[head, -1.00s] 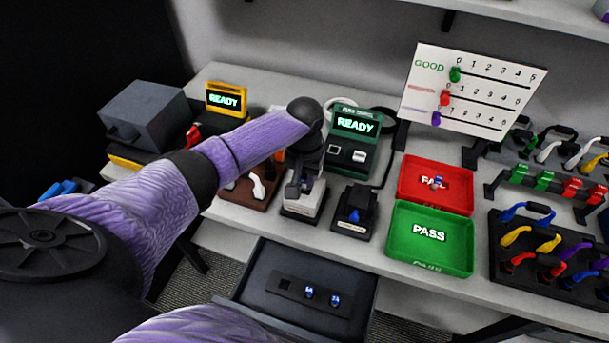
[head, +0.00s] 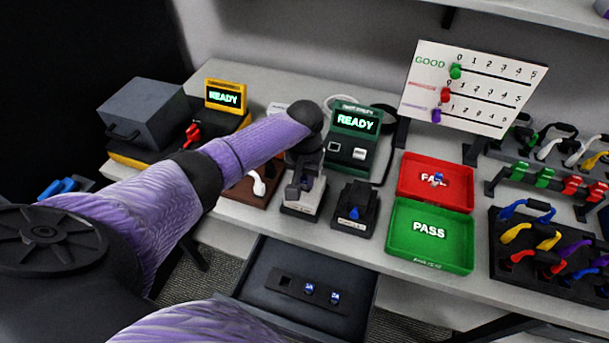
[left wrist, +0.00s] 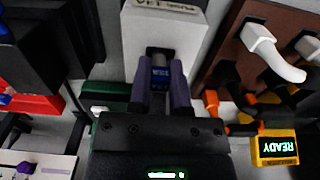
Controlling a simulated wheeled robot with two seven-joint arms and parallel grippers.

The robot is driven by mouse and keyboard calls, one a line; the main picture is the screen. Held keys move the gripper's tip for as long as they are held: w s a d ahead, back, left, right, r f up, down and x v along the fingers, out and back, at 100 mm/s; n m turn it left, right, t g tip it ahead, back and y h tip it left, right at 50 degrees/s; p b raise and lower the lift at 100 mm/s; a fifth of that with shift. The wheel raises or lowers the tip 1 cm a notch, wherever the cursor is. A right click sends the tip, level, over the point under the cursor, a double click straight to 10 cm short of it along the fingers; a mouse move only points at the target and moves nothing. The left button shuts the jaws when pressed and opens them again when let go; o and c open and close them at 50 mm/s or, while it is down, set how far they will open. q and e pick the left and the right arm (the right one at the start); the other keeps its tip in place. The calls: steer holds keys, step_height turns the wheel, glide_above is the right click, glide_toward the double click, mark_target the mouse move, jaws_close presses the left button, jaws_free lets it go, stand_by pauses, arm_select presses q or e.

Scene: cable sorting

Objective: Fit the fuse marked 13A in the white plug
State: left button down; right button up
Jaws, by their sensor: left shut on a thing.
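The white plug (head: 302,199) is a pale block with a dark slot on the table's front part; it also shows in the left wrist view (left wrist: 186,30), with a partly cut-off label. My left gripper (head: 302,187) is over it. In the left wrist view my left gripper (left wrist: 161,92) is shut on a small blue-banded fuse (left wrist: 160,75) between its fingers. The fuse lies in line with the plug's dark slot; I cannot tell whether it is inside. Its marking is not readable. My right gripper is not in view.
An open drawer holds a dark fuse rack (head: 283,279) with two blue fuses (head: 309,288) and an empty slot. A black block (head: 355,207) with a blue fuse stands just right of the plug. Red (head: 405,190) and green (head: 395,240) trays lie farther right. A brown board (head: 238,188) is left.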

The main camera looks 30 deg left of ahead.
arm_select(q)
steer(key=shift+f, duration=0.25)
stand_by(0.4)
jaws_free()
step_height(320, 180, up, 7)
steer(key=p, duration=0.7)
steer(key=shift+f, duration=0.2)
steer(key=shift+r+p, duration=0.75)
steer(key=shift+p, duration=0.1)
steer(key=shift+r, duration=0.1)
